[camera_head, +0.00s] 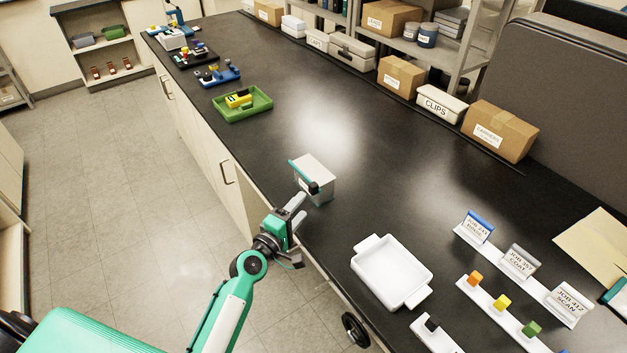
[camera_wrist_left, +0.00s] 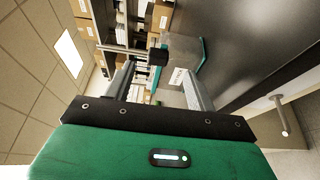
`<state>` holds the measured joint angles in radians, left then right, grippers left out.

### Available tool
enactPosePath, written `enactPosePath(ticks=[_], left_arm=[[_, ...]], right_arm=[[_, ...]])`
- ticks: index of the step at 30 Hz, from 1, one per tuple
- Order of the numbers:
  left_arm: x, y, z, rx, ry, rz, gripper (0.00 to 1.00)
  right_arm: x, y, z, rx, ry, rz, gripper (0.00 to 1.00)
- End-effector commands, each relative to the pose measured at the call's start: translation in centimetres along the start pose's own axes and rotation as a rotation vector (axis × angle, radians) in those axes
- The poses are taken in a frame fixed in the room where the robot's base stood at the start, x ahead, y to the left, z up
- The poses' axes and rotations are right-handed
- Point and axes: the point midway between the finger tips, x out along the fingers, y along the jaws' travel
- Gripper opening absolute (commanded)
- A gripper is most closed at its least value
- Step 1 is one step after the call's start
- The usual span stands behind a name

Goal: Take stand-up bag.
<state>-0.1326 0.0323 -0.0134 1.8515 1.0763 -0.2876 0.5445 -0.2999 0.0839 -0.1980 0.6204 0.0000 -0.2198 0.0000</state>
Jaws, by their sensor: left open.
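A light grey block-like thing (camera_head: 318,184), seemingly the stand-up bag, stands near the left edge of the black bench. It has a teal strip along its top edge, a black knob-like piece and a white label. In the left wrist view the grey bag (camera_wrist_left: 184,47) shows sideways beyond the fingers. My left gripper (camera_head: 297,209) is open and empty at the bench edge, just short of the bag's near side. In the wrist view its fingers (camera_wrist_left: 160,82) point toward the bag, with the black piece between them. Whether a finger touches the bag cannot be told.
A white tray (camera_head: 365,262) lies to the right on the bench, near job-label stands (camera_head: 520,262) and a rack of coloured blocks (camera_head: 502,303). A green tray (camera_head: 262,107) is farther back. Cardboard boxes (camera_head: 500,132) line the far side. The bench middle is clear.

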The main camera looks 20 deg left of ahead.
Motion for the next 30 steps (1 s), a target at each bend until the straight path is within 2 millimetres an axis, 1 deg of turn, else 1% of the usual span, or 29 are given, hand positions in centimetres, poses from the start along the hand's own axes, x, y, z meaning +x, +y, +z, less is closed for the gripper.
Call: enactPosePath(ticks=[1, 5, 8, 13, 15, 18, 26, 27, 29, 30], left_arm=[[0.5, 0.1, 0.0, -0.001, 0.000, 0.001, 0.56], [1.1, 0.1, 0.0, 0.000, 0.000, 0.000, 0.56], [1.9, 0.3, 0.0, 0.000, 0.000, 0.000, 0.56], [4.3, 0.6, -0.1, 0.000, 0.000, 0.000, 0.56], [5.2, 0.3, 0.0, 0.001, 0.000, 0.000, 0.56], [6.0, 0.3, 0.0, 0.000, 0.000, 0.000, 0.56], [6.2, 0.2, 0.0, 0.001, 0.000, 0.000, 0.56], [6.2, 0.2, 0.0, 0.001, 0.001, 0.000, 0.54], [6.2, 0.2, 0.0, 0.001, 0.000, 0.000, 0.43], [6.2, 0.2, 0.0, 0.001, 0.000, 0.000, 0.35]], right_arm=[[-0.2, 0.1, 0.0, 0.000, 0.000, 0.001, 0.44], [-0.3, 0.1, 0.0, 0.000, -0.001, 0.001, 0.44], [-0.8, 0.1, 0.0, 0.000, -0.001, 0.000, 0.44], [-1.9, -0.1, -0.1, 0.000, -0.001, -0.001, 0.44], [-1.8, -0.2, -0.1, 0.000, -0.001, -0.003, 0.44], [-1.9, -0.5, -0.2, 0.000, -0.001, -0.006, 0.44], [-1.9, -0.8, -0.2, 0.000, 0.000, -0.009, 0.44], [-1.9, -0.8, -0.2, 0.000, 0.000, -0.009, 0.44], [-1.9, -0.8, -0.2, 0.000, 0.000, -0.009, 0.44], [-1.9, -0.8, -0.2, 0.000, 0.000, -0.009, 0.44]])
